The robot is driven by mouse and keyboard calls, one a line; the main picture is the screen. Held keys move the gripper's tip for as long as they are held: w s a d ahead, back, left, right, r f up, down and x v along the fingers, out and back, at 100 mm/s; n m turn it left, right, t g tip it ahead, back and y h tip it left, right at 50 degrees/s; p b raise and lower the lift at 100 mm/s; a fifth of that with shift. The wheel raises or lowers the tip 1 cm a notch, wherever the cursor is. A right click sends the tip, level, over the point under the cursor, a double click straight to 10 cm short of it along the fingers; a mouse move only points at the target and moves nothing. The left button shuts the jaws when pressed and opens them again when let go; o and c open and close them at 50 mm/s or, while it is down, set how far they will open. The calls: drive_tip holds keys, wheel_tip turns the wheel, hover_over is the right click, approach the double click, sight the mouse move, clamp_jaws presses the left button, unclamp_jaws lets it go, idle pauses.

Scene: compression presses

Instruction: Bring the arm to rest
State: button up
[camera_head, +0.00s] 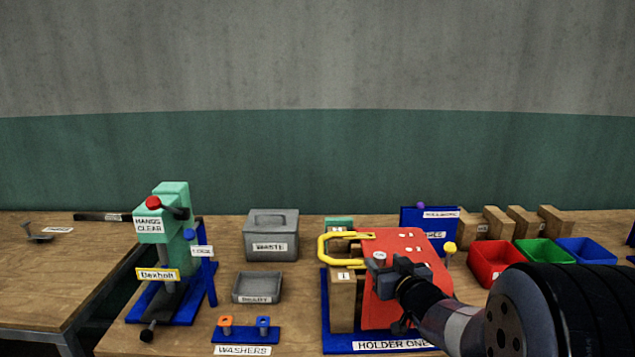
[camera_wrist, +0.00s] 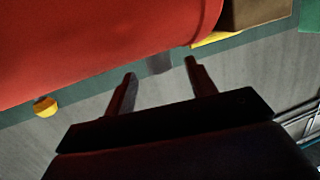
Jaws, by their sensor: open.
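My gripper (camera_head: 384,277) is in front of the red panel (camera_head: 402,242) of the holder marked HOLDER ONE in the head view. In the wrist view the two fingers of my gripper (camera_wrist: 159,88) stand apart with nothing between them. The red panel (camera_wrist: 100,45) fills the upper left there, just beyond the fingertips. Whether the fingers touch anything is hard to tell. My arm comes in from the lower right of the head view and hides part of the holder.
A yellow handle (camera_head: 335,247) juts left of the red panel. A green press (camera_head: 165,215) stands left. A grey WASTE box (camera_head: 271,235), a washers stand (camera_head: 245,334) and red (camera_head: 493,263), green (camera_head: 541,252) and blue (camera_head: 587,250) bins occupy the bench. A gap separates the two benches.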

sight(381, 257)
drive_tip(key=x, duration=0.3)
drive_tip(key=shift+w+a, duration=0.1)
drive_tip(key=shift+w, duration=0.3)
drive_tip(key=shift+r+p, duration=0.25)
drive_tip(key=shift+p, duration=0.1)
drive_tip(key=shift+s+f, duration=0.1)
drive_tip(key=shift+f, duration=0.05)
